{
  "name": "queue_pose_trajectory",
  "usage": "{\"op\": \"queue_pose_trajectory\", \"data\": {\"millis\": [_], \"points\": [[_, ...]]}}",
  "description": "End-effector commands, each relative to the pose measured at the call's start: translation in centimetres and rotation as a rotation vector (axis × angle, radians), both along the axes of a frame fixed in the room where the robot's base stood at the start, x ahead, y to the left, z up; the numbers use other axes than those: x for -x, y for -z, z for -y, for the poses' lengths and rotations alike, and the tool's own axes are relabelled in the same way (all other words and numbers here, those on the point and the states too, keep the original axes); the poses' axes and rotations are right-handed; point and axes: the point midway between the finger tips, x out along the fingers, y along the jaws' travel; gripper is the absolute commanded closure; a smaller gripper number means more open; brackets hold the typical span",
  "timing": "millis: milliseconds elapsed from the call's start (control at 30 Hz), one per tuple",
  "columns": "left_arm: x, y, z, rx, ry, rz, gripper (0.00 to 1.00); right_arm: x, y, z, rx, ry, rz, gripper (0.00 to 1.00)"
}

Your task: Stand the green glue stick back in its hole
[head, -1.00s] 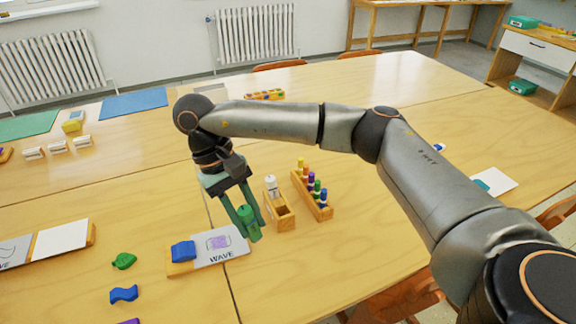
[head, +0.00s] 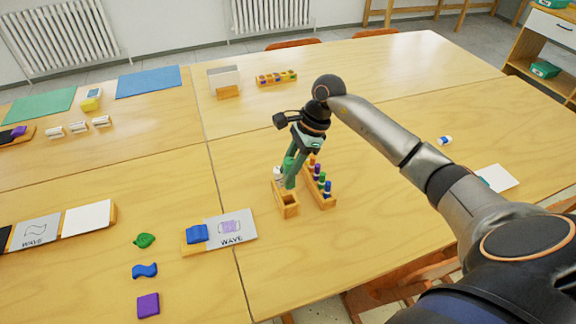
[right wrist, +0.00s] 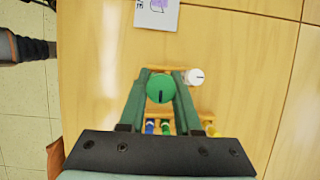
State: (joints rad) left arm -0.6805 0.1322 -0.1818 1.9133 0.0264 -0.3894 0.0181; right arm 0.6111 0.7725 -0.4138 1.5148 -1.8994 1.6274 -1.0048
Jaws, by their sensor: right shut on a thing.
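My right gripper (head: 288,178) is shut on the green glue stick (head: 290,165) and holds it roughly upright, above or just at the small wooden holder (head: 289,211). The holder's near hole shows dark and open. A white glue stick (head: 277,174) stands in the holder's far part, partly behind the gripper. In the right wrist view the round green end of the glue stick (right wrist: 160,88) lies between the fingers, with the white one (right wrist: 194,77) just beside the right finger. I cannot tell whether the green stick's lower end is over the hole. My left gripper is out of view.
A wooden rack (head: 328,201) of coloured pegs stands close to the right of the holder. A WAVE card (head: 236,226) with a blue block (head: 197,234) lies to the left. The table on the right is mostly clear.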

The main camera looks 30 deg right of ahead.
Motion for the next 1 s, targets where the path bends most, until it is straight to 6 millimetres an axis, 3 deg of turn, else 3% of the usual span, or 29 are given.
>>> {"op": "queue_pose_trajectory", "data": {"millis": [600,1000], "points": [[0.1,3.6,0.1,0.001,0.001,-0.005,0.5,0.0,5.1,-0.1,0.001,-0.007,-0.001,1.0],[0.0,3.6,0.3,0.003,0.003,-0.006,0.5,0.0,5.4,-0.1,0.0,-0.006,-0.002,1.0]]}}
